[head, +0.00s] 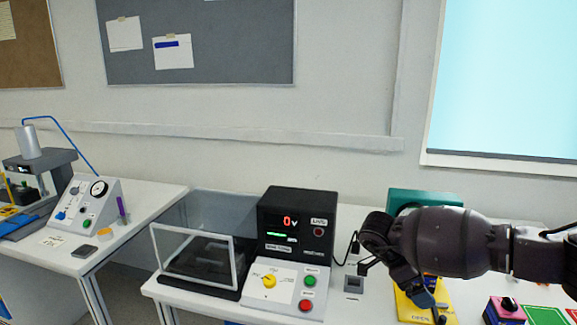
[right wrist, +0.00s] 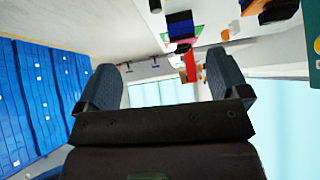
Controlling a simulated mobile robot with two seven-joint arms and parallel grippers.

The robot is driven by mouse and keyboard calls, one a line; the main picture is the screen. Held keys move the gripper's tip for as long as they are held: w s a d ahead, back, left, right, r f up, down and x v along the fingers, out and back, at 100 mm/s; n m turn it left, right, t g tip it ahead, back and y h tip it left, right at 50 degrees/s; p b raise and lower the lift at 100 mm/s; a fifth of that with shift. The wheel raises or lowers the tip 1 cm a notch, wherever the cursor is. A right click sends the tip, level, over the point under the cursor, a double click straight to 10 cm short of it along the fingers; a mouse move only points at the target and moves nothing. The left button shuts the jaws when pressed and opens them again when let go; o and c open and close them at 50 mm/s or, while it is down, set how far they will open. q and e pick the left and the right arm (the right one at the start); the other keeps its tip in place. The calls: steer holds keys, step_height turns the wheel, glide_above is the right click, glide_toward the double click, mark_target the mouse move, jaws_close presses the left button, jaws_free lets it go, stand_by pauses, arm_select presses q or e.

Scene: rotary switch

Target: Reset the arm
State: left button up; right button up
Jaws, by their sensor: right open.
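My right arm (head: 450,240) comes in from the right, above the right part of the white bench. Its gripper (head: 430,305) hangs down in front of a yellow panel (head: 408,309). In the right wrist view the gripper (right wrist: 165,80) has its two blue-grey fingers wide apart, with nothing between them. The yellow rotary knob (head: 269,281) sits on a white control panel, well to the left of the gripper and apart from it. The black display unit (head: 297,215) above it reads 0 V in red. My left gripper is not in view.
A clear-walled box (head: 195,258) stands left of the display unit. Green (head: 310,281) and red (head: 305,305) buttons sit beside the knob. A teal case (head: 424,198) is behind my arm. A pink-and-black block (head: 507,308) stands at the lower right. A second bench (head: 120,233) is at left.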

steer(key=a+m+t+y, duration=0.1)
steer(key=a+y, duration=1.2)
steer(key=a, duration=0.9)
steer(key=s+a+r+m+t+y, duration=0.4)
steer(key=a+r+m+t+y, duration=0.1)
steer(key=a+r+m+y, duration=0.8)
steer(key=s+d+f+m+t+h, duration=0.2)
steer(key=d+f+m+t+h, duration=0.55)
steer(key=m, duration=0.65)
steer(key=s+d+f+m+t+h, duration=0.1)
steer(key=d+f+m+t+h, duration=0.3)
steer(key=d+f+m, duration=0.7)
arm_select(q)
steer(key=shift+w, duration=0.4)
arm_select(e)
steer(key=s+d+f+m+g+h, duration=0.2)
steer(key=s+d+f+m, duration=0.3)
steer(key=s, duration=0.7)
steer(key=s+d+f+m+g+h, duration=0.3)
steer(key=s+d+f+m+h, duration=0.1)
steer(key=s+d+f, duration=0.5)
steer(key=s+f+m, duration=0.1)
steer(key=s+f, duration=0.1)
steer(key=s, duration=0.1)
steer(key=shift+s+d+f+m, duration=0.25)
steer(key=shift+s+f+m, duration=0.05)
steer(key=shift+f+m, duration=0.1)
